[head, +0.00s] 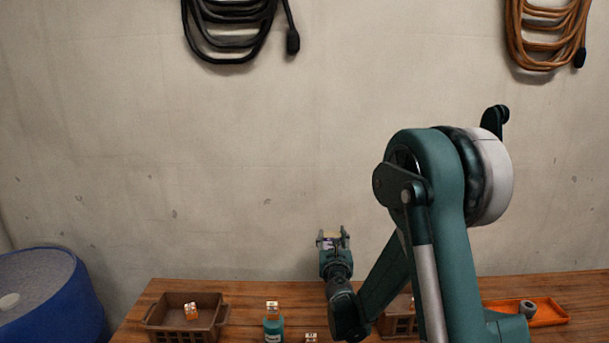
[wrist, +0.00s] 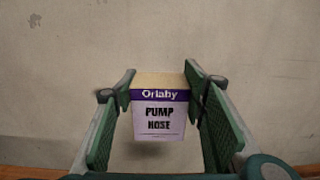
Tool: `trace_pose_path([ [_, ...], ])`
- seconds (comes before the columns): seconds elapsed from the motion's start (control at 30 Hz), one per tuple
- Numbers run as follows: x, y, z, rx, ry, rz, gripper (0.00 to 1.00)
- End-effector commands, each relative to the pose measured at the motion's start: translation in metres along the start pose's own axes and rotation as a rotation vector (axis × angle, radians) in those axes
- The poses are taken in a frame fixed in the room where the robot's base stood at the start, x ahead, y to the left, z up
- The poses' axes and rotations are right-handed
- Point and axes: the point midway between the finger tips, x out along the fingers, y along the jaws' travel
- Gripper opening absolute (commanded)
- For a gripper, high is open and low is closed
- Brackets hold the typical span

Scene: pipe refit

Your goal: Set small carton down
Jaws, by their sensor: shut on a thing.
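The small carton (wrist: 159,112) is in the wrist view, between my two fingers. It has a tan top, a purple band reading "Orlaby" and a pale face reading "PUMP HOSE". My gripper (wrist: 160,100) is shut on it. In the head view my gripper (head: 333,238) is near the wall, above the back part of the wooden table (head: 260,292). The carton (head: 328,243) shows there only as a small pale and purple patch between the fingers. Its underside is hidden.
A brown basket (head: 160,332) at left holds a small orange-and-white box (head: 190,311). A teal bottle (head: 273,329) stands mid-table, with another small box (head: 311,337) beside it. A second basket (head: 398,325) is partly behind my arm. An orange tray (head: 550,313) is at right, a blue drum (head: 50,295) far left.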

Motion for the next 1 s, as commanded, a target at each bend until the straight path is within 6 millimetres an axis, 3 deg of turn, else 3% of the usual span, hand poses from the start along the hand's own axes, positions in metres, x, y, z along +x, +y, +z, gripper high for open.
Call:
trace_pose_path([
  [0.03, 0.0, -0.015, 0.001, 0.0, 0.0, -0.002, 0.29],
  [0.23, -0.001, -0.06, 0.004, 0.0, 0.0, 0.003, 0.29],
  [0.5, -0.005, -0.103, 0.006, 0.0, 0.0, 0.011, 0.29],
  [0.7, -0.007, -0.115, 0.007, 0.0, 0.0, 0.013, 0.29],
  [1.0, -0.007, -0.115, 0.007, 0.0, 0.0, 0.014, 0.29],
])
